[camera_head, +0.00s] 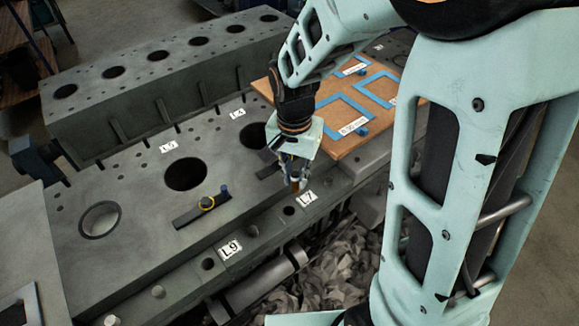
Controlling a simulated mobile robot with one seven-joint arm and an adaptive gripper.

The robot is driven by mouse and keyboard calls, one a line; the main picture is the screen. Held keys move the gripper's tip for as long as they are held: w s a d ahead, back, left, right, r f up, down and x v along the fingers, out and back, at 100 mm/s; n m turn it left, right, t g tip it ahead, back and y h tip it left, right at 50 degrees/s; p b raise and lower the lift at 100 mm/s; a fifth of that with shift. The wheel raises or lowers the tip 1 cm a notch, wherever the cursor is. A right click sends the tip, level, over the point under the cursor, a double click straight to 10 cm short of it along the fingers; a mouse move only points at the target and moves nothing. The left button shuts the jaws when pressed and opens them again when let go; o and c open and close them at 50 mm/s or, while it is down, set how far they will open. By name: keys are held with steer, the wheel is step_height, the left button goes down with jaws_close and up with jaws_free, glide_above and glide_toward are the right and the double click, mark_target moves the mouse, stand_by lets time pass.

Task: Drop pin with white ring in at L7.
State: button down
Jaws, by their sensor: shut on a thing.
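My gripper (293,182) points down just above the front ledge of the engine block, behind and slightly left of the L7 label (308,198). It is shut on a small, brownish pin (295,187), mostly hidden between the fingers. I cannot make out a white ring on it. A dark round hole (289,210) lies in the ledge just left of the L7 label, in front of the gripper. The pin appears to be above the ledge, behind this hole; its exact height is unclear.
A dark bar (187,216) on the block carries a yellow ring (206,203) and a blue-topped piece (225,190). The L9 label (230,248) and another hole (208,264) are nearer. A wooden board (338,142) with blue frames lies behind right. Crumpled grey material (335,270) fills the front.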

steer(key=s+a, duration=0.1)
steer(key=a, duration=0.1)
steer(key=b, duration=0.5)
glide_above(289, 205)
steer(key=s, duration=0.2)
steer(key=shift+m+g, duration=0.3)
steer(key=shift+m, duration=0.1)
steer(key=shift+a+f, duration=0.15)
steer(key=shift+f, duration=2.8)
steer(key=shift+f, duration=0.15)
steer(key=shift+f+b, duration=1.25)
steer(key=shift+f, duration=0.35)
steer(key=shift+f+b, duration=0.4)
steer(key=shift+f, duration=0.1)
steer(key=c, duration=1.7)
jaws_free()
steer(key=shift+r, duration=0.1)
steer(key=shift+c, duration=0.2)
